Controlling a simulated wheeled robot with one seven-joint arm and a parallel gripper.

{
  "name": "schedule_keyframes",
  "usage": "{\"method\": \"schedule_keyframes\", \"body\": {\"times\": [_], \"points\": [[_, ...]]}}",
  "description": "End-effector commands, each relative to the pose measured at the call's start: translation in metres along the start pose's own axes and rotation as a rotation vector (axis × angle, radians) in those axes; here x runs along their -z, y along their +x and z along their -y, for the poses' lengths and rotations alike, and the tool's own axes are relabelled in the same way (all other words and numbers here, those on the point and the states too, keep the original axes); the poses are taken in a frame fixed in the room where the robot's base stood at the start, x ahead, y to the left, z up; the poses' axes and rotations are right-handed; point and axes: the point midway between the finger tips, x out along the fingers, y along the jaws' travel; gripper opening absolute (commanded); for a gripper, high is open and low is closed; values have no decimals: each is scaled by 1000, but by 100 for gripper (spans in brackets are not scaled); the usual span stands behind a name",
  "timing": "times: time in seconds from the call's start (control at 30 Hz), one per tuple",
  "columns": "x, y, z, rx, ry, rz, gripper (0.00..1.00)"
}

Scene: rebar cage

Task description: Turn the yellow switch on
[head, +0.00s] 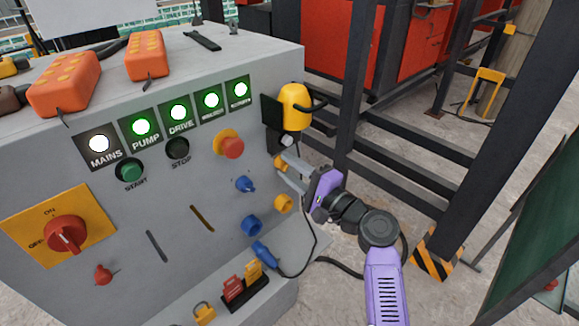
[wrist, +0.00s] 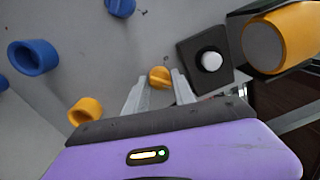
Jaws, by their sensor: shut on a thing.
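The yellow switch (head: 279,163) is a small round knob on the right part of the grey control panel (head: 195,245). In the wrist view the yellow switch (wrist: 159,76) sits between my fingertips, with a ridge across its face. My gripper (head: 283,165) reaches in from the right and is shut on the switch; it also shows in the wrist view (wrist: 158,84). The fingers partly cover the switch in the head view, and its on and off marks cannot be made out.
A black plate with a white button (wrist: 210,61) and a yellow plug housing (head: 295,106) are close to my fingers. Blue and yellow sockets (head: 252,225) sit below. A red emergency button (head: 232,148) is to the left. Dark steel posts (head: 400,130) stand at right.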

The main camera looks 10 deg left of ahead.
Motion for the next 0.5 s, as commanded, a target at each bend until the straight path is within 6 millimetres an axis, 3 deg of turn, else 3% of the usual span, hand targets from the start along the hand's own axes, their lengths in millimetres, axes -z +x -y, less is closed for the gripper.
{"method": "schedule_keyframes", "body": {"times": [0.27,0.3,0.4,0.5], "points": [[3,-2,-2,-2,4,-6,0],[3,-2,-2,-2,4,-6,33],[2,-2,-2,-2,4,-5,51],[2,-1,-2,-2,3,-3,51]]}}
